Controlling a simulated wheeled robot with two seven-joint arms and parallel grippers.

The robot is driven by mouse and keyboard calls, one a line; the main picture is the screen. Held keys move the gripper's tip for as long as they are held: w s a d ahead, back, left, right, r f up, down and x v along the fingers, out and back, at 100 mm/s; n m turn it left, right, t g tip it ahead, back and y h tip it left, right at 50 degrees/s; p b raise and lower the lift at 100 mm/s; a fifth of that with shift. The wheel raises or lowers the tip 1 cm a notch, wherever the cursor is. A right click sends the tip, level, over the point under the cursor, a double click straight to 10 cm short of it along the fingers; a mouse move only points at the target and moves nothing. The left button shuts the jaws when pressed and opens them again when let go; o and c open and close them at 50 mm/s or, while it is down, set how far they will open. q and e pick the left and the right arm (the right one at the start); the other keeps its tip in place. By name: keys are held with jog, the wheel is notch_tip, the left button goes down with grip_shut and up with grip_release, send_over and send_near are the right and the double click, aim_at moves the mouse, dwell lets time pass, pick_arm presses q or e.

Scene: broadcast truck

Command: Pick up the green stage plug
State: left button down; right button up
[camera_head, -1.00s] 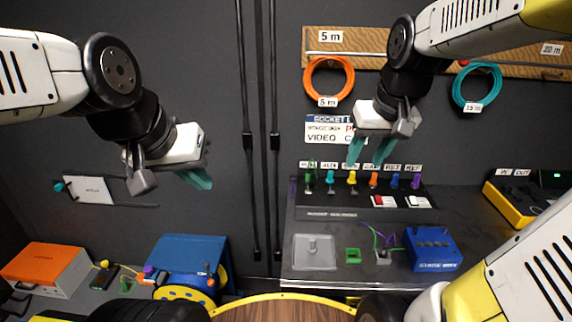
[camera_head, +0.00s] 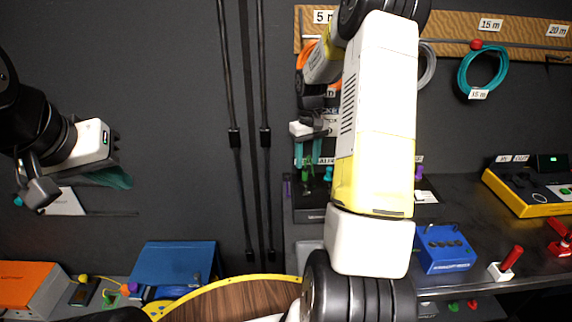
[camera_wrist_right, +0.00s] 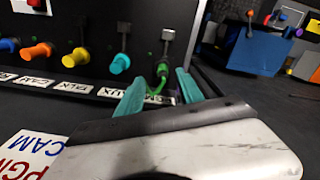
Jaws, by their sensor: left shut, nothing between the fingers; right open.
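A green plug (camera_wrist_right: 162,70) with a green cable sits at the end of a row of coloured plugs on a dark panel. It also shows in the head view (camera_head: 307,173), just below my right gripper (camera_head: 307,153). In the right wrist view my right gripper (camera_wrist_right: 161,86) is open, its teal fingertips either side of the green plug in the picture. I cannot tell whether they touch it. My left gripper (camera_head: 118,179) is shut and empty at the left, in front of the dark wall. My right arm hides most of the panel in the head view.
A cyan plug (camera_wrist_right: 121,63) stands close beside the green one, with yellow and orange plugs further along. A blue box (camera_head: 445,249) and a red-handled switch (camera_head: 508,263) are on the counter at right. An orange box (camera_head: 30,287) is at lower left.

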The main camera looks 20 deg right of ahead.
aim_at(305, 167)
jog(key=f, duration=0.5)
jog(key=shift+w+a+f, duration=0.2)
jog(key=shift+a+f, duration=0.05)
jog(key=shift+f, duration=0.05)
grip_shut()
